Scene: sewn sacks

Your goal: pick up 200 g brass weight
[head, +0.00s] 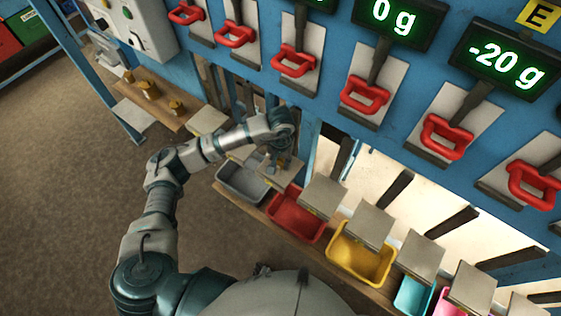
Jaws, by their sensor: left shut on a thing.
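Several brass weights stand on a wooden shelf at the upper left; a large one (150,90) is in the middle and a smaller one (176,106) is at its right end. I cannot read their markings. My left gripper (278,165) points down over a grey plate (286,177) right of that shelf. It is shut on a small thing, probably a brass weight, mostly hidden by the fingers. I cannot tell whether the thing touches the plate. My right gripper is not in view.
Grey, red (297,219), yellow (358,258) and other bins stand in a row under grey plates. The floor at left is clear.

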